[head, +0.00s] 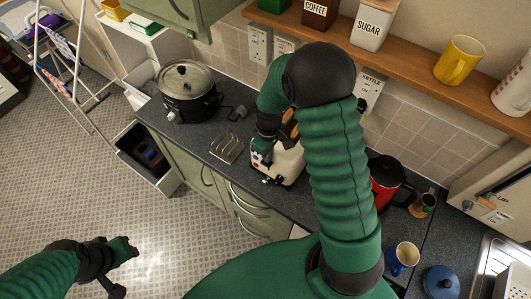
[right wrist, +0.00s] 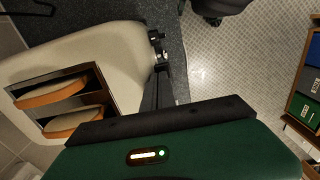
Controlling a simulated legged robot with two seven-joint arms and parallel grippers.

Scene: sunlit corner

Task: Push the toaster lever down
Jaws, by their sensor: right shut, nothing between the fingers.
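The cream toaster (head: 291,166) stands on the dark counter, partly hidden behind my right arm in the head view. In the right wrist view the toaster (right wrist: 95,50) fills the left side, with two bread slices (right wrist: 55,94) in its slots. Small dark controls (right wrist: 157,38) stick out from its end; I cannot tell surely which is the lever. My right gripper (head: 262,146) is shut and empty, close by the toaster's end; whether it touches is unclear. My left gripper (head: 124,262) hangs over the floor at lower left, away from the toaster; its finger gap is unclear.
A toast rack (head: 227,149) and a lidded slow cooker (head: 187,92) stand left of the toaster. A red kettle (head: 386,184) and a mug (head: 404,258) stand to the right. A wooden shelf (head: 405,44) with canisters runs above. An open drawer (head: 150,165) juts out at left.

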